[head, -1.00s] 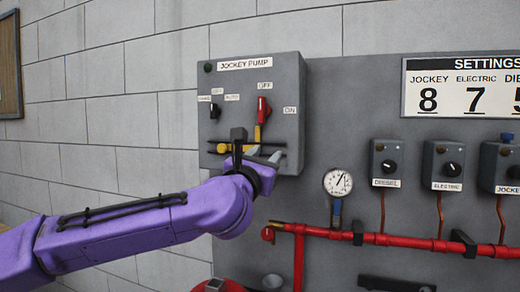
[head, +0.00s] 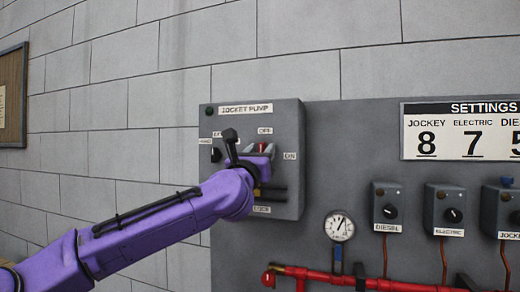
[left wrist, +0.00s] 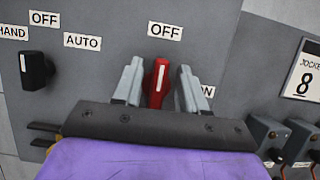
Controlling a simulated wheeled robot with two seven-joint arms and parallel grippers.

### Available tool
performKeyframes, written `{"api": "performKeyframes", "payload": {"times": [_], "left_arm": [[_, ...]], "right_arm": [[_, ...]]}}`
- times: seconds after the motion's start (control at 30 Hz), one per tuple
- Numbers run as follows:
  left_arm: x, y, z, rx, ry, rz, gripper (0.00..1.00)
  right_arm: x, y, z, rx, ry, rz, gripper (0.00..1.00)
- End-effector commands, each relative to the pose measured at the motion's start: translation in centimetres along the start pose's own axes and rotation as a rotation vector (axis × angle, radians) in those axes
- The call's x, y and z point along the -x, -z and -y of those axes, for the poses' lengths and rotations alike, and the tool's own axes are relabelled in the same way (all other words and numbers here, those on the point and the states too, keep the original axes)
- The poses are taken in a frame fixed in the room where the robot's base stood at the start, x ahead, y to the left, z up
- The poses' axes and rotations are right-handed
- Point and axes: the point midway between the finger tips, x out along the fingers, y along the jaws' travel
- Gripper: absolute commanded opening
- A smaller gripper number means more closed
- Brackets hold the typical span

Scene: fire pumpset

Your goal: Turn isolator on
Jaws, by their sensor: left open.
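The isolator's red handle (left wrist: 158,80) stands upright under the OFF label (left wrist: 165,31) on the grey jockey pump box (head: 285,115). The ON label (left wrist: 208,91) is to its right, partly hidden by a finger. In the head view only a small part of the red handle (head: 263,147) shows past my gripper. My left gripper (left wrist: 157,74) is open, with one grey finger on each side of the handle. I cannot tell whether either finger touches it. The purple wrist hides the handle's lower part. My right gripper is not in view.
A black HAND-OFF-AUTO selector (left wrist: 37,70) is left of the isolator on the same box. Right of the box are a settings board (head: 465,130), a pressure gauge (head: 339,226), small switch boxes (head: 386,200) and a red pipe (head: 340,278).

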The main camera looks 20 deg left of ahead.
Motion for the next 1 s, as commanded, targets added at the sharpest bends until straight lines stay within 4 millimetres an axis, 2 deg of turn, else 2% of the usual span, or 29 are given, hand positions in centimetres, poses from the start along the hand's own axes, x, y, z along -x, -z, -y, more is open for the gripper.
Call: {"api": "performKeyframes", "payload": {"times": [0.07, 0.1, 0.2, 0.67, 1.0], "left_arm": [[0.03, 0.02, -0.01, 0.000, 0.000, 0.000, 0.41], [0.04, 0.02, -0.02, 0.000, 0.000, 0.000, 0.28], [0.05, 0.02, -0.03, 0.000, 0.000, 0.000, 0.02], [0.06, 0.07, 0.00, -0.027, 0.010, -0.002, 0.01], [0.02, -0.01, 0.22, -0.217, 0.089, -0.002, 0.00]], "right_arm": [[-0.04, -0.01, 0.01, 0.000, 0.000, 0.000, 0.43], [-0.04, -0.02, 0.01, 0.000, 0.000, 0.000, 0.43], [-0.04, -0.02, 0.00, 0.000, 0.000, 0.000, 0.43], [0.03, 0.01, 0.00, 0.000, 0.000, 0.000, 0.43], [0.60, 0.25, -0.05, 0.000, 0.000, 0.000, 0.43]]}}
